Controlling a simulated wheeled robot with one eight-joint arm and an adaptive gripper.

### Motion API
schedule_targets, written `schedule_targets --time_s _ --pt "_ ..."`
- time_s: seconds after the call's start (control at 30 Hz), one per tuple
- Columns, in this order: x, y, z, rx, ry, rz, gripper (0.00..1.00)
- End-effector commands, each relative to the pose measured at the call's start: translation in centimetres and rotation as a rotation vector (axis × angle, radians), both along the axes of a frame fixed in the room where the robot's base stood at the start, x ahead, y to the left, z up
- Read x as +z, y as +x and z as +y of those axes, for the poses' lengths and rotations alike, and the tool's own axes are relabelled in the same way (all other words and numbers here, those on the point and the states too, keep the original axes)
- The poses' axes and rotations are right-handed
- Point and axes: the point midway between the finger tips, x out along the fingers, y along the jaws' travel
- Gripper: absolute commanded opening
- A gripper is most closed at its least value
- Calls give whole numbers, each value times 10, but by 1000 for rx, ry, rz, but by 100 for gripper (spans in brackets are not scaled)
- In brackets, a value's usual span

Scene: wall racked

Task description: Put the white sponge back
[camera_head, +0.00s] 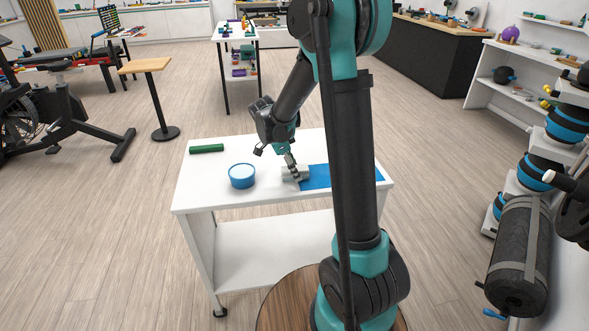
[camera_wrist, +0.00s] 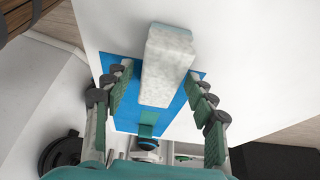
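The white sponge (camera_head: 302,172) is a pale block on the white table, at the left edge of a blue mat (camera_head: 318,177). In the wrist view the sponge (camera_wrist: 167,65) overlaps the blue mat (camera_wrist: 183,117) and extends past it over the white tabletop. My gripper (camera_head: 292,170) points down at the sponge. In the wrist view its fingers (camera_wrist: 161,98) are spread on both sides of the sponge, with blue gaps showing between them and it. The sponge's lower contact is hidden.
A green bar (camera_head: 207,149) lies at the table's back left. The table's front left is clear. A weight rack (camera_head: 540,160) stands at the right.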

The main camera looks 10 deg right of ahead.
Motion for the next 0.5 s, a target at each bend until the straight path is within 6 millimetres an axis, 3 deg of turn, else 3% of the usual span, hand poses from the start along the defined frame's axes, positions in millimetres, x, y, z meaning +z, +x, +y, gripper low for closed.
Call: schedule_targets --time_s 0.27,0.5 --pt "2 0 1 0 0 0 56" --pt "35 -3 15 2 0 0 56"
